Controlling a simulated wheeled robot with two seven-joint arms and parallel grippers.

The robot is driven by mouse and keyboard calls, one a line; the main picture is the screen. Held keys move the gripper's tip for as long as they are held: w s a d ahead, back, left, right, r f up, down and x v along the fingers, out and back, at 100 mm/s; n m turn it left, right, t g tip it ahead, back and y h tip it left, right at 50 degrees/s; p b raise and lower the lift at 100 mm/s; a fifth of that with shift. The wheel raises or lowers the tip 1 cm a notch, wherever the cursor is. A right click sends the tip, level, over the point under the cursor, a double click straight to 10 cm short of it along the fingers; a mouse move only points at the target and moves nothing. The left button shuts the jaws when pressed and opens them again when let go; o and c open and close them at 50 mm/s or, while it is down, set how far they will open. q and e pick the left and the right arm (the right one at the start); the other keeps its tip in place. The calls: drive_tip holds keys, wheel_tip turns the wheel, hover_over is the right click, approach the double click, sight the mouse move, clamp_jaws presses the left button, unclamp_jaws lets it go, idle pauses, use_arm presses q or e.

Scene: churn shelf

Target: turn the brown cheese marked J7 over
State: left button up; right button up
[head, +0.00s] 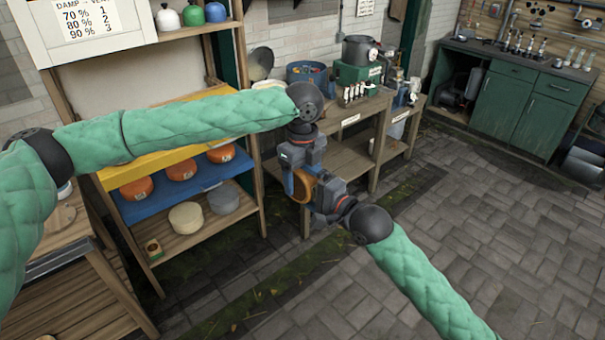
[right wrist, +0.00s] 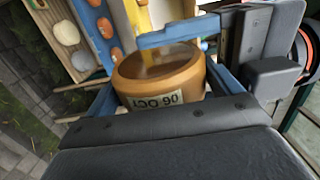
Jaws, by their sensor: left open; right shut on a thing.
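The brown cheese (head: 304,188) is held in the air in front of the shelves, between my two grippers. In the right wrist view the cheese (right wrist: 158,72) is a round drum with a pale label on its side; the lettering is partly unclear and I cannot confirm J7. My right gripper (head: 308,193) is shut on it, a blue finger at each side. My left gripper (head: 292,180) comes from above and is open. One of its blue fingers (right wrist: 178,33) crosses close over the cheese's far face; its other finger is hidden, and I cannot tell whether it touches.
A wooden rack at left holds a yellow board (head: 145,160), a blue board (head: 160,208) with several orange cheeses (head: 181,166), and a pale cheese (head: 186,218) below. A bench with a green machine (head: 357,76) stands behind. The paved floor (head: 470,210) at right is clear.

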use_arm(q)
drive_tip(key=c, duration=1.3)
drive_tip(key=shift+c, duration=0.2)
use_arm(e)
drive_tip(key=o, duration=0.8)
drive_tip(key=shift+c, duration=0.2)
